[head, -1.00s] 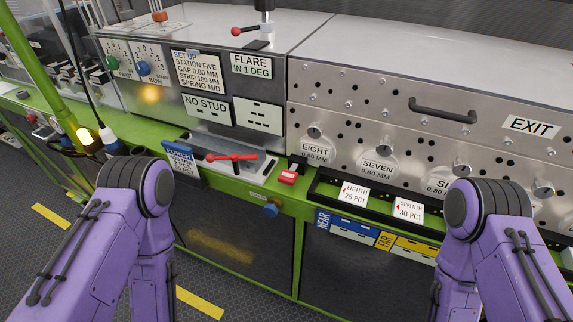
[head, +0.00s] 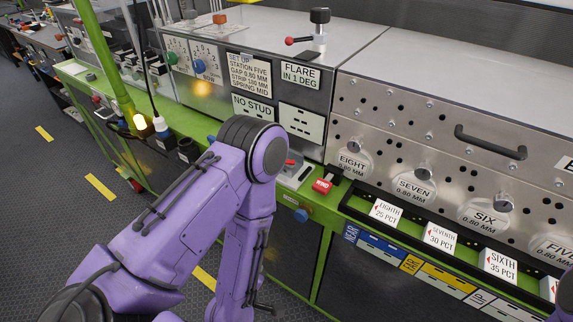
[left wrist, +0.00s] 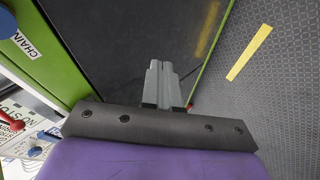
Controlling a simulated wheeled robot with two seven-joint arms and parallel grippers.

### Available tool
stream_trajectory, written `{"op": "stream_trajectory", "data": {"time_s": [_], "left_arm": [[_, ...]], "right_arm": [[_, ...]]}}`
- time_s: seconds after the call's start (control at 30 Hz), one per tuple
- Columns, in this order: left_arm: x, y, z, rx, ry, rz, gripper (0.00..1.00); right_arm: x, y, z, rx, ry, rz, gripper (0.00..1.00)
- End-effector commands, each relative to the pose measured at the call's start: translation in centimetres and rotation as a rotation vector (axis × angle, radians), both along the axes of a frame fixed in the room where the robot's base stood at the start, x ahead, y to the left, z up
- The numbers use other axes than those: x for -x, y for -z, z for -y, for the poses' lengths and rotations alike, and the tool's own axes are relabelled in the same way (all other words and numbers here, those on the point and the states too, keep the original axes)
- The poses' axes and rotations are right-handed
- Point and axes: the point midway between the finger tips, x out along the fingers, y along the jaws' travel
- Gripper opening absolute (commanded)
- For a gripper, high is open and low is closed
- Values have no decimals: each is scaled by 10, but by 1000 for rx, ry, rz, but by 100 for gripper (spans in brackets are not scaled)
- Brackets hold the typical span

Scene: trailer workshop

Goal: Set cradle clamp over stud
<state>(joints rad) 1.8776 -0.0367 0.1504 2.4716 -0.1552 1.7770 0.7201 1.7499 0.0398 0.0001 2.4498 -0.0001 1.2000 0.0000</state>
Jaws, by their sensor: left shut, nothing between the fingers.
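My left gripper (left wrist: 162,85) shows in the left wrist view, shut and empty, pointing along the dark cabinet front below the green rail. In the head view my left arm reaches across the front of the bench and its gripper is not clear. A red-handled fitting (head: 291,162) on a grey block sits below the "NO STUD" plate (head: 253,106), mostly hidden behind my left arm. Its red handle also shows at the left edge of the left wrist view (left wrist: 11,127). I cannot tell which part is the cradle clamp or the stud. My right gripper is out of view.
The green bench rail (head: 334,221) runs along the front. A black-knobbed post with a red-ball lever (head: 318,28) stands on the machine top. The floor at left is clear.

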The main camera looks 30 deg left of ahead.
Motion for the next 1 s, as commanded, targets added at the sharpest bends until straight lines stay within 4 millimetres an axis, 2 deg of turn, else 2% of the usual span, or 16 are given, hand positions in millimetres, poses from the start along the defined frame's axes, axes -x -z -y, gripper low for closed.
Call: {"op": "stream_trajectory", "data": {"time_s": [0.03,0.1,0.2,0.3,0.4,0.5,0.8,1.0], "left_arm": [[-21,-46,14,187,-129,196,0],[-41,-97,28,519,-318,470,0],[-53,-156,39,988,-517,770,0],[-54,-193,42,1356,-638,951,0],[-52,-209,43,1569,-698,1041,0],[-51,-213,42,1641,-719,1068,0],[-53,-211,40,1640,-721,1072,0],[-78,-206,29,1640,-724,1080,0]], "right_arm": [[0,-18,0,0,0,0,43],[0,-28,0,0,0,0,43],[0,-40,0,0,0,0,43],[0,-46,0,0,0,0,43],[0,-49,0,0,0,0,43],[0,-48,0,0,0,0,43],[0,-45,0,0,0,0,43],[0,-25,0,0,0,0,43]]}}
